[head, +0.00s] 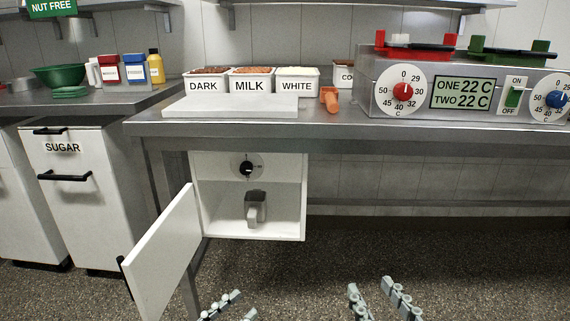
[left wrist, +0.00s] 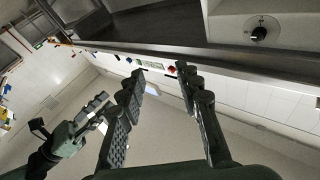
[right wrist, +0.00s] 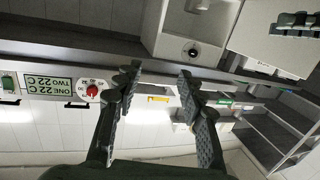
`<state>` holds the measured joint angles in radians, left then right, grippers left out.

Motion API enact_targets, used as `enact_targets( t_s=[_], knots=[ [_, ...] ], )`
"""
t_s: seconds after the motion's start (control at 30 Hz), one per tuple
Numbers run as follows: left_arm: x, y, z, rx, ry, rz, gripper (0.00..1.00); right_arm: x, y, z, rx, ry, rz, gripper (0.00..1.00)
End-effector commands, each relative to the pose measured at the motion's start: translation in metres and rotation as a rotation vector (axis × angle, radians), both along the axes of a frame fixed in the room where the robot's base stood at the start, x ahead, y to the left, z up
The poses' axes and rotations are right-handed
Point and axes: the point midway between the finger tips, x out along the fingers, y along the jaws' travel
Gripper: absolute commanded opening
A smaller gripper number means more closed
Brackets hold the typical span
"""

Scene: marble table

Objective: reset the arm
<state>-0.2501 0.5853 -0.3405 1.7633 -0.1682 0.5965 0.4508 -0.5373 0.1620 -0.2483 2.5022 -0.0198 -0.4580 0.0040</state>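My left gripper (head: 237,307) shows at the bottom edge of the head view, in front of the open cabinet. In the left wrist view its two fingers (left wrist: 160,80) stand wide apart with nothing between them. My right gripper (head: 375,290) is at the bottom of the head view, further right, over the dark floor. In the right wrist view its fingers (right wrist: 158,80) are also spread and empty. Most of both arms lies outside the head view. Neither gripper touches anything that I can see.
A steel table (head: 330,128) spans the view, with labelled tubs (head: 252,86), an orange object (head: 329,99) and a control unit (head: 373,97). Below it, a white cabinet (head: 286,170) holds a grey mug (head: 255,207); its door (head: 160,262) hangs open near my left gripper. A sugar bin (head: 75,205) stands left.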

Motion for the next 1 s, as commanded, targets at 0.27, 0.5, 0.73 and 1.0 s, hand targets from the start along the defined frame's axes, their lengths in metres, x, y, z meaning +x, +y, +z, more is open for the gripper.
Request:
enact_targets(
  t_s=[0.27,0.5,0.73,1.0],
  knots=[
    [-0.007,-0.036,0.068,-0.016,0.144,0.284,0.34,0.000,0.000,0.000,0.000,0.000,0.000,0.40],
    [-0.023,-0.032,0.097,0.006,0.259,0.387,0.34,0.000,0.000,0.000,0.000,0.000,0.000,0.40],
    [-0.044,-0.022,0.120,0.031,0.361,0.448,0.34,0.000,0.000,0.000,0.000,0.000,0.000,0.40],
    [-0.038,0.002,0.045,0.187,0.587,0.505,0.34,0.004,-0.026,-0.071,-0.103,0.257,-0.048,0.40]
  ],
)
